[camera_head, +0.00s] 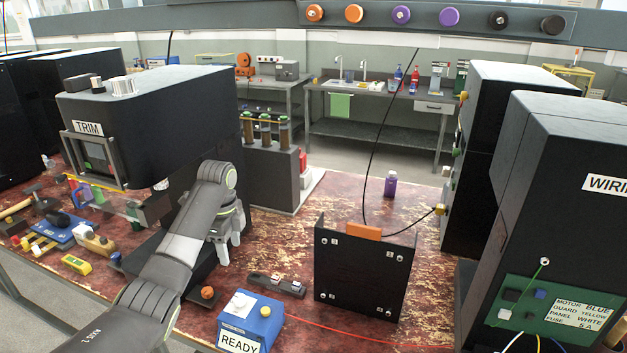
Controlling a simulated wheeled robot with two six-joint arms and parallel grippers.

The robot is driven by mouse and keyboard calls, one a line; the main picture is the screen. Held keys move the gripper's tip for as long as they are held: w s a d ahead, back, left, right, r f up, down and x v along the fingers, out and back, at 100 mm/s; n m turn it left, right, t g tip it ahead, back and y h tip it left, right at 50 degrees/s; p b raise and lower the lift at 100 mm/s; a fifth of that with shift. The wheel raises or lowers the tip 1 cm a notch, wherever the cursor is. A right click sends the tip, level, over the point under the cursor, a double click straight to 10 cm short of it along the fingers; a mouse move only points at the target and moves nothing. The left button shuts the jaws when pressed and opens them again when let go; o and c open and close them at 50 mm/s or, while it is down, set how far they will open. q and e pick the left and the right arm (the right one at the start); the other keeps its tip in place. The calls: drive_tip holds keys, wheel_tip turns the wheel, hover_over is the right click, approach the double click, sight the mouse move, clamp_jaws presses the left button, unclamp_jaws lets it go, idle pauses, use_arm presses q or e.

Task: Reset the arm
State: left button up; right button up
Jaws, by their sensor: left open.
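My left arm (172,262) reaches in from the bottom left over the red worn bench and bends down at its wrist. My left gripper (229,251) points downward, with its fingers apart and nothing seen between them. It hangs near the front of the black TRIM machine (185,88), left of the upright black panel (362,268). I cannot tell its exact height above the bench. My right gripper is not in view.
A blue READY box (238,318) and a small dark switch block (276,284) stand in front of the gripper. A tall WIRING cabinet (560,190) stands at right. Tools and a blue device (55,232) crowd the left. A purple bottle (390,184) stands behind the panel.

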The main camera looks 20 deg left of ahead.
use_arm(q)
drive_tip(key=s+d+f+n+t+y, duration=0.15)
drive_tip(key=s+f+n, duration=0.25)
drive_tip(key=s+f, duration=0.55)
drive_tip(key=s+d+f+n+h, duration=0.1)
drive_tip(key=s+d+f+n, duration=0.25)
drive_tip(key=s+f, duration=0.55)
drive_tip(key=s+d+r+n+t+y, duration=0.15)
drive_tip(key=s+n, duration=0.35)
drive_tip(key=s, duration=0.6)
drive_tip(key=s+d+r+n+t, duration=0.1)
drive_tip(key=s+r+n, duration=0.3)
drive_tip(key=s, duration=0.6)
wheel_tip(320, 180, down, 25)
drive_tip(key=a+g, duration=0.2)
drive_tip(key=s+d+f+h, duration=0.1)
drive_tip(key=s+f, duration=1.4)
drive_tip(key=f, duration=0.1)
drive_tip(key=shift+d+f+n+g, duration=0.15)
drive_tip(key=shift+d+n+g, duration=0.1)
drive_tip(key=shift+n+g, duration=0.2)
